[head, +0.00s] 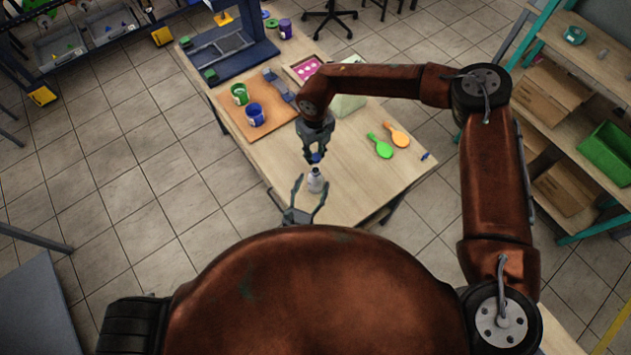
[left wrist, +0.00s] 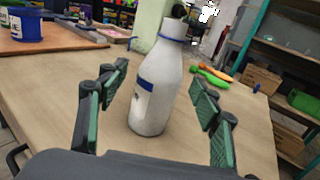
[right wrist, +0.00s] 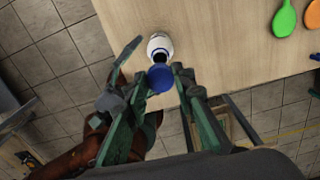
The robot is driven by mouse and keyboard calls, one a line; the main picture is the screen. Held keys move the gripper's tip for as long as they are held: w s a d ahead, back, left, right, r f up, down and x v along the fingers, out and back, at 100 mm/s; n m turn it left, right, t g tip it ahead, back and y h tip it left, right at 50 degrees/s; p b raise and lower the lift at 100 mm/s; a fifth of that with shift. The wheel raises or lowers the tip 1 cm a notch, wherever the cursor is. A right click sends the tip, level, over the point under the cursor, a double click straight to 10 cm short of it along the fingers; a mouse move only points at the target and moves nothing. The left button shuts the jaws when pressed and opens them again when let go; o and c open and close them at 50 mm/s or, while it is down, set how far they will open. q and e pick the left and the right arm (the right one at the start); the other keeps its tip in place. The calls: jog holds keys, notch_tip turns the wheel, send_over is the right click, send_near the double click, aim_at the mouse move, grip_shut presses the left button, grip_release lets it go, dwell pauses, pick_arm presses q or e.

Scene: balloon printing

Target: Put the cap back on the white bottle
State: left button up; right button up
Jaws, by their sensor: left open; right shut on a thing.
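The white bottle (head: 315,182) stands upright near the table's front edge. It has blue bands and a dark open mouth, and also shows in the left wrist view (left wrist: 158,95) and the right wrist view (right wrist: 158,44). My left gripper (head: 311,189) is open, with one finger on each side of the bottle; there is a visible gap on both sides in the left wrist view. My right gripper (right wrist: 160,84) is shut on the blue cap (right wrist: 160,77). The cap (head: 316,157) is held apart from the bottle, close to its mouth.
Green and orange paddles (head: 380,146) lie to the right on the table (head: 352,190). Blue and green paint pots (head: 255,115) stand on an orange board (head: 232,118) at the left. The table around the bottle is clear. A shelf (head: 570,90) stands at the right.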

pick_arm(q)
jog(key=shift+x, duration=1.45)
jog(key=shift+c, duration=0.5)
grip_shut()
